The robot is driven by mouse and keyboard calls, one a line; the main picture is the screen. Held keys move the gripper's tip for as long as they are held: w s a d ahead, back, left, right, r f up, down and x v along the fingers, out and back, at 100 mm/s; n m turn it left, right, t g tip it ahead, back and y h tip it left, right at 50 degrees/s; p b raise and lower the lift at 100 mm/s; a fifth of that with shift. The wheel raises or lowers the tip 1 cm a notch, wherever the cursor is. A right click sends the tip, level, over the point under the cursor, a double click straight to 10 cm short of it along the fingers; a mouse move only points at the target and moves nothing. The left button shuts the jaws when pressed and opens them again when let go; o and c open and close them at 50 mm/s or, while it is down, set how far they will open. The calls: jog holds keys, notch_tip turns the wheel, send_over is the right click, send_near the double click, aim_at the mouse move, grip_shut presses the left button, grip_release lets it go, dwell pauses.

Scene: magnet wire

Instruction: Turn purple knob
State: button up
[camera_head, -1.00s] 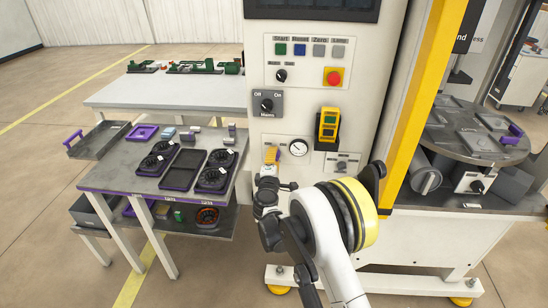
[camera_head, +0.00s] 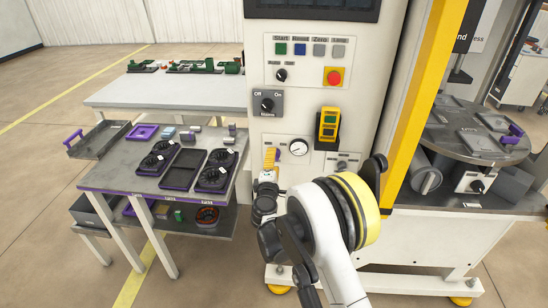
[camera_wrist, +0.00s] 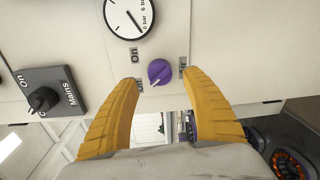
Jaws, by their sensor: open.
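The purple knob (camera_wrist: 160,72) sits on the white panel in the wrist view, below the round gauge (camera_wrist: 126,16). A label reading "on" is beside it. My gripper (camera_wrist: 162,76) is open, its two yellow fingers on either side of the knob in the picture. I cannot tell whether they touch it. In the head view my gripper (camera_head: 270,158) is in front of the panel, left of the gauge (camera_head: 298,147). A small purple bit of the knob (camera_head: 278,153) shows beside the finger; the rest is hidden.
The black Mains switch (camera_wrist: 44,98) is at the left in the wrist view. In the head view the Mains switch (camera_head: 267,105) is above my gripper, and a yellow pendant (camera_head: 328,124) hangs to the right. A grey worktable (camera_head: 110,182) with black parts stands at the left.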

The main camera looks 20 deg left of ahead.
jog(key=v, duration=0.9)
